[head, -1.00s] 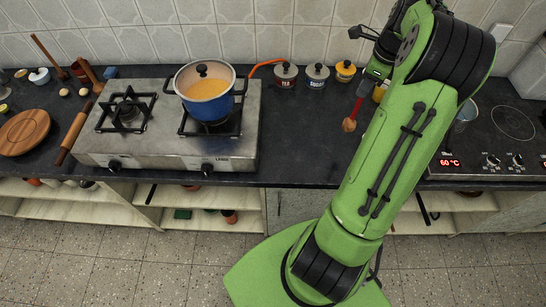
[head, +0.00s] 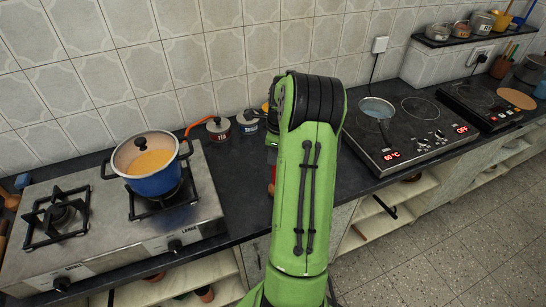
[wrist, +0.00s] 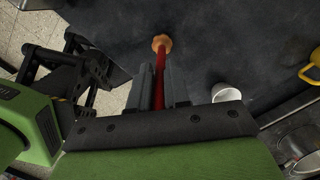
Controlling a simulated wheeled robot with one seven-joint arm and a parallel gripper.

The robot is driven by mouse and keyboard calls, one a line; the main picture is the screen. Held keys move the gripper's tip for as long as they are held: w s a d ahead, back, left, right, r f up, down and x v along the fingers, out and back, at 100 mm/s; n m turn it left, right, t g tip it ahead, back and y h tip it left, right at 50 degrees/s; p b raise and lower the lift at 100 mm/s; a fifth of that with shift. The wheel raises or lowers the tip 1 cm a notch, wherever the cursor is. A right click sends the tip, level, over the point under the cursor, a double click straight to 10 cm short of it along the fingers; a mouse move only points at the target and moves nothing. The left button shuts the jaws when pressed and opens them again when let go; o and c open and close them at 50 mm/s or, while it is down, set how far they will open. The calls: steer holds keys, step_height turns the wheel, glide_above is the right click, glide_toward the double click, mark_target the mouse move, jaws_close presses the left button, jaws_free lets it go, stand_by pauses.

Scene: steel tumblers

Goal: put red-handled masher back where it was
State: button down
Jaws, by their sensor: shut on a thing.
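In the wrist view, my gripper (wrist: 160,82) is shut on the red handle of the masher (wrist: 160,60), between its two grey fingers. The masher's rounded light-brown end (wrist: 162,42) sticks out beyond the fingertips, over the dark counter. I cannot tell whether it touches the counter. In the head view, my green arm hides the gripper and nearly all of the masher; only a small red bit (head: 271,188) shows at the arm's left edge.
A blue pot (head: 155,168) sits on the gas stove (head: 100,225) at left. Lidded jars (head: 218,128) stand by the wall. An induction hob (head: 405,135) is at right. The wrist view shows a white cup (wrist: 226,92) and a yellow mug (wrist: 312,68) right of the masher.

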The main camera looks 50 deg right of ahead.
steer(key=c, duration=1.1)
jaws_free()
steer(key=shift+d, duration=0.1)
step_height(320, 180, up, 12)
steer(key=s+p, duration=0.1)
steer(key=p, duration=0.1)
steer(key=w+a+r+n+h, duration=0.1)
steer(key=w+a+r+n, duration=0.1)
steer(key=a+r+n, duration=0.5)
steer(key=s+a+r+n+t+h, duration=0.15)
steer(key=a+n, duration=0.55)
steer(key=a, duration=0.7)
steer(key=s+a+f+n+t+y, duration=0.1)
steer(key=s+a+n+t+y, duration=0.1)
steer(key=s+a+n, duration=1)
steer(key=a+n+t, duration=0.1)
steer(key=n, duration=0.3)
steer(key=shift+s+a+f+n, duration=0.15)
steer(key=shift+a+f+n, duration=0.25)
